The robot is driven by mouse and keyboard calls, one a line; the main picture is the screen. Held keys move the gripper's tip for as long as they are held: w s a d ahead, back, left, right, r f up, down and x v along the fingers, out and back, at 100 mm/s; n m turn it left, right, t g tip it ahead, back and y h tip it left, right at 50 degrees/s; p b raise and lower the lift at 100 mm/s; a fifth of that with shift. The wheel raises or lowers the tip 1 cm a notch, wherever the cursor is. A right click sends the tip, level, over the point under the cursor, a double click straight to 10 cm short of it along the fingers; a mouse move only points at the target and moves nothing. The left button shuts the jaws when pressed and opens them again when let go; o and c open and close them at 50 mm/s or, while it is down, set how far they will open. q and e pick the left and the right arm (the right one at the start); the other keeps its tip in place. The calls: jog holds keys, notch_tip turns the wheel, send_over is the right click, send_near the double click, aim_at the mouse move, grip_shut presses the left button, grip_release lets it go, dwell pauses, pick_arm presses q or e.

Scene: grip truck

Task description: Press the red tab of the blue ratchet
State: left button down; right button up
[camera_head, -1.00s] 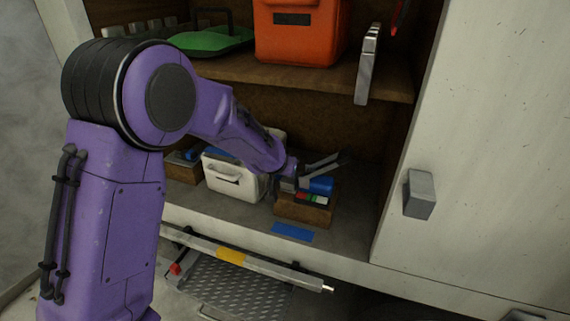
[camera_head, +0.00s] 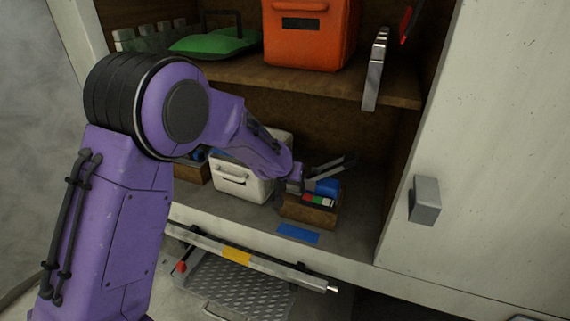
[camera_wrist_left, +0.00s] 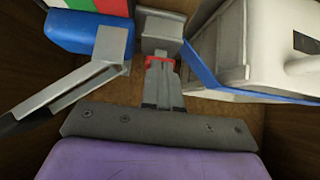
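A grey fitting with a small red piece, likely the red tab (camera_wrist_left: 162,60), shows in the middle. I cannot tell whether the finger touches it. A blue strap (camera_wrist_left: 262,95) runs along the white case on the right. My right gripper is not in view.
A blue strip (camera_head: 298,233) lies on the shelf front. Above is a shelf (camera_head: 345,85) with an orange case (camera_head: 305,42). A white door (camera_head: 480,140) stands right.

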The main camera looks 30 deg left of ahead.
pick_arm(q)
jog(key=w+a+r+v, duration=0.1)
jog(key=v, duration=1.1)
jog(key=shift+d+r, duration=0.2)
jog(key=shift+d, duration=0.1)
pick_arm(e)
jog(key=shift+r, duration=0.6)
pick_arm(q)
jog(key=shift+w, duration=0.1)
